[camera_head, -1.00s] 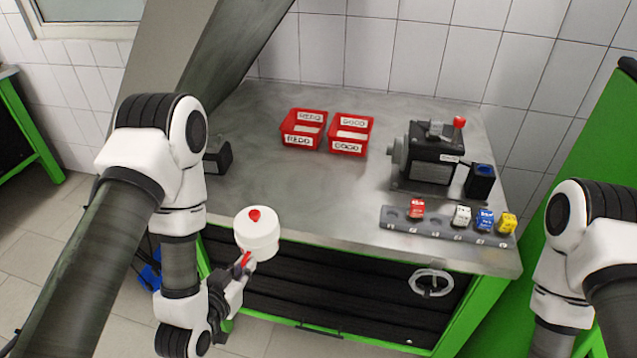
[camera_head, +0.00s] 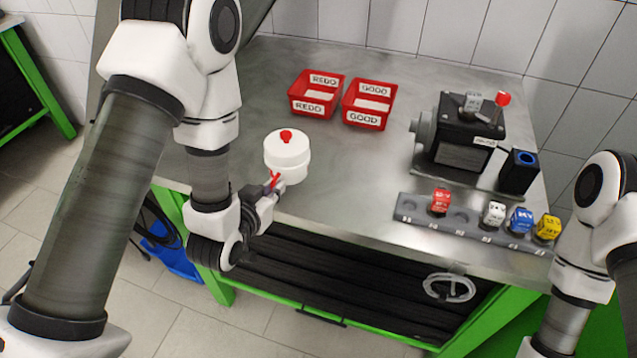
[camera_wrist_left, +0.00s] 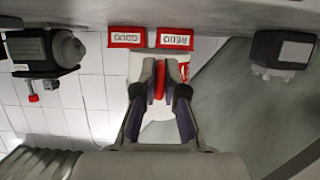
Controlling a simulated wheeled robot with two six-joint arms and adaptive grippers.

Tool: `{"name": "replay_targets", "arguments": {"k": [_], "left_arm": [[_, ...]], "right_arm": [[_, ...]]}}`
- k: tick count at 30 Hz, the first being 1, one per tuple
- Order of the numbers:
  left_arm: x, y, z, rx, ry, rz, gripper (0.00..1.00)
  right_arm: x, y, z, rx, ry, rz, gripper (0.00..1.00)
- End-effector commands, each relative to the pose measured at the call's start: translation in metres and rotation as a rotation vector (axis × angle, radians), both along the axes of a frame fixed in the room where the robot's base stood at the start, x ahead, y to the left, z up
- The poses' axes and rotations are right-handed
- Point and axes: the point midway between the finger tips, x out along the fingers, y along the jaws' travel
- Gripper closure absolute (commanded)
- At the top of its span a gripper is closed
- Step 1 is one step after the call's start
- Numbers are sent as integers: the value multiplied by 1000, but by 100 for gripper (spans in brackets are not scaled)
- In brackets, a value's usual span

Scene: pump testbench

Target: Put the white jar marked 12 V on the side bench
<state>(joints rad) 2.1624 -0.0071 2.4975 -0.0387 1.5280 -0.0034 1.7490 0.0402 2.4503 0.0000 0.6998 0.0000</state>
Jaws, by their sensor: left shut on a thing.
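The white jar (camera_head: 287,160) is round, with a red knob on its lid, and looks upright in the head view. My left gripper (camera_head: 272,184) is shut on a red part at the jar's near side. In the left wrist view, the fingers (camera_wrist_left: 160,82) close on that red part, with the white jar (camera_wrist_left: 142,66) behind them. The jar appears over the front left of the steel bench; I cannot tell its height. No 12 V marking is readable. A green-framed bench (camera_head: 42,80) stands at the far left. My right gripper is out of view.
The steel bench (camera_head: 350,190) carries red REDO (camera_head: 314,108) and GOOD (camera_head: 365,118) bins, a black pump unit (camera_head: 465,135) and a grey rack (camera_head: 475,230) with several coloured blocks. A blue bin (camera_head: 175,258) is on the floor. Floor shows between the benches.

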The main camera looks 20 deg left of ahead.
Motion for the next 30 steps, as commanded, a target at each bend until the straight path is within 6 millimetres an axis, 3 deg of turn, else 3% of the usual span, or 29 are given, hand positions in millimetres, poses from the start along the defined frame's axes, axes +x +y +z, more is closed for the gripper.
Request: {"name": "replay_targets", "arguments": {"k": [1,5,8,21,25,30], "left_arm": [[5,-3,-7,1,-9,-3,100],[12,-7,-6,2,-8,1,100],[25,-14,3,4,-6,-1,100],[99,-57,-6,0,-5,3,100],[104,-60,-15,-1,-2,4,100],[104,-60,-40,-1,-1,5,100]], "right_arm": [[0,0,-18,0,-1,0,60],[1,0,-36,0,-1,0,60],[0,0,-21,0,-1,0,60],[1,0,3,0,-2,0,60],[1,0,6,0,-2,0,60],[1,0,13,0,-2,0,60]]}}
